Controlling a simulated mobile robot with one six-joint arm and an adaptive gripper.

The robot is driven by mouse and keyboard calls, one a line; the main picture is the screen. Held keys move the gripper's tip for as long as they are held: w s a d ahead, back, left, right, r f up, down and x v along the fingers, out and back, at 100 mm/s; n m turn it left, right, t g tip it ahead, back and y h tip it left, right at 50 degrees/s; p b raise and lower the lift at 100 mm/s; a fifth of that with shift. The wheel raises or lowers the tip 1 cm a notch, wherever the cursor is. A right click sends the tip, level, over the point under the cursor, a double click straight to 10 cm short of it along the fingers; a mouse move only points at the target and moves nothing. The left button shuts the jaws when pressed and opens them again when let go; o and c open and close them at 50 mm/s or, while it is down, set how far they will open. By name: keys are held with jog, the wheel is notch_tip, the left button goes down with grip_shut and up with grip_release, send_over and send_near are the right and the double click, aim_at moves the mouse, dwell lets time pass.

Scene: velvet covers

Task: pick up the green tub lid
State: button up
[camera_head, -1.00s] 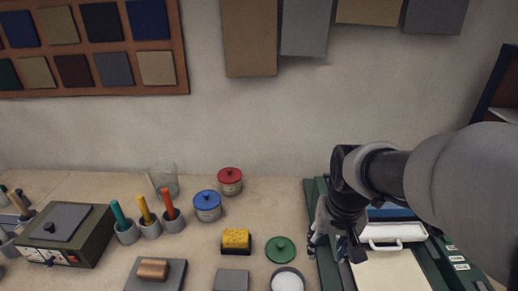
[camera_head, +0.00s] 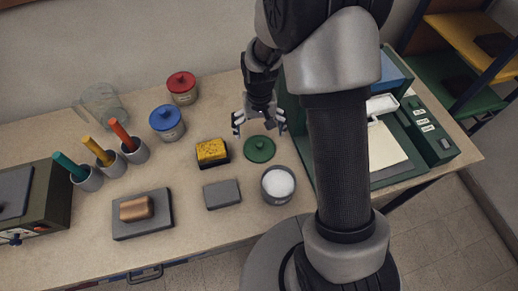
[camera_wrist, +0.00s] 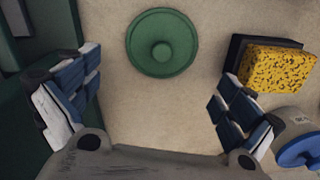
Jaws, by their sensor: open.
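The green tub lid (camera_head: 259,149) is a flat round disc with a small centre knob. It lies on the worktable just behind an uncovered tub of white powder (camera_head: 279,184). In the wrist view the lid (camera_wrist: 162,43) lies at the top centre, knob up and fully visible. My gripper (camera_head: 259,126) is open and empty, above the table just behind the lid in the head view. In the wrist view its two fingers (camera_wrist: 155,100) are spread wide at left and right, with the lid ahead of and between them, apart from both.
A yellow sponge on a dark block (camera_head: 212,152) sits left of the lid, and a grey block (camera_head: 222,194) is in front. Blue-lidded (camera_head: 167,122) and red-lidded (camera_head: 182,87) tubs stand behind left. Green equipment (camera_head: 399,140) stands to the right.

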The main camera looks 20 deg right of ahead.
aim_at(259, 143)
jog(key=shift+a+f+b, duration=0.1)
jog(key=shift+f+b, duration=1.15)
jog(key=shift+f, duration=2.3)
jog(key=shift+c, duration=0.2)
jog(key=c, duration=0.9)
jog(key=shift+s, duration=0.2)
jog(key=c, duration=0.5)
